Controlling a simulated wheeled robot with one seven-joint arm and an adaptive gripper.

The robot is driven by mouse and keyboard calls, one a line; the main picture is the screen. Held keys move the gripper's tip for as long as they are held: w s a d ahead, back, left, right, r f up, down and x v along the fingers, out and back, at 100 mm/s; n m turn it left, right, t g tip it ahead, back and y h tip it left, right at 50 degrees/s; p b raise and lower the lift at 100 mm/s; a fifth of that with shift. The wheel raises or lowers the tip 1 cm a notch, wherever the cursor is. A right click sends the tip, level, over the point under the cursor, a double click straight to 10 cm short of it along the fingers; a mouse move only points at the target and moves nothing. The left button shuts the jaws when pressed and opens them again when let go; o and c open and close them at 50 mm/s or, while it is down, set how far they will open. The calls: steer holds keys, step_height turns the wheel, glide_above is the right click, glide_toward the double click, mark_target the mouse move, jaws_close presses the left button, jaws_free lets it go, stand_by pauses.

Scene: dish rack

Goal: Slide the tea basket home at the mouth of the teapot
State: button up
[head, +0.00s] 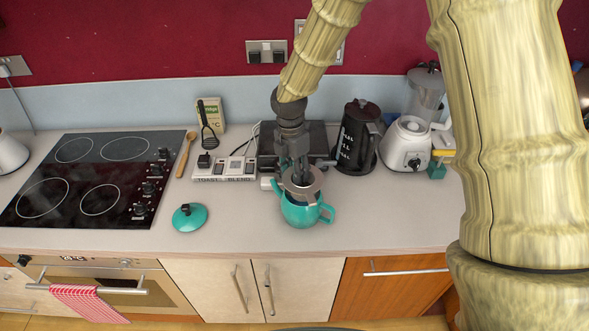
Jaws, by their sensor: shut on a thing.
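The teal teapot (308,215) stands upright on the counter, right of the hob, near the counter's front edge. The tea basket (315,182) shows as a grey metal rim at the teapot's mouth, its lower part hidden. My gripper (301,180) points down over the teapot and is shut on the basket. I cannot tell how deep the basket sits in the mouth. The teapot's teal lid (189,217) lies apart on the counter to the left.
A black kettle (359,138) and a white blender (408,145) stand behind to the right. A black hob (90,180) and a wooden spoon (186,154) are to the left. Counter right of the teapot is clear.

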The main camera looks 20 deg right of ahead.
steer(key=shift+f+b, duration=0.3)
steer(key=shift+f, duration=1)
steer(key=o, duration=1.1)
steer(key=shift+r, duration=0.15)
steer(key=r, duration=0.7)
steer(key=w+r, duration=0.1)
steer(key=r, duration=0.3)
steer(key=shift+a+r, duration=0.2)
steer(key=shift+r, duration=0.15)
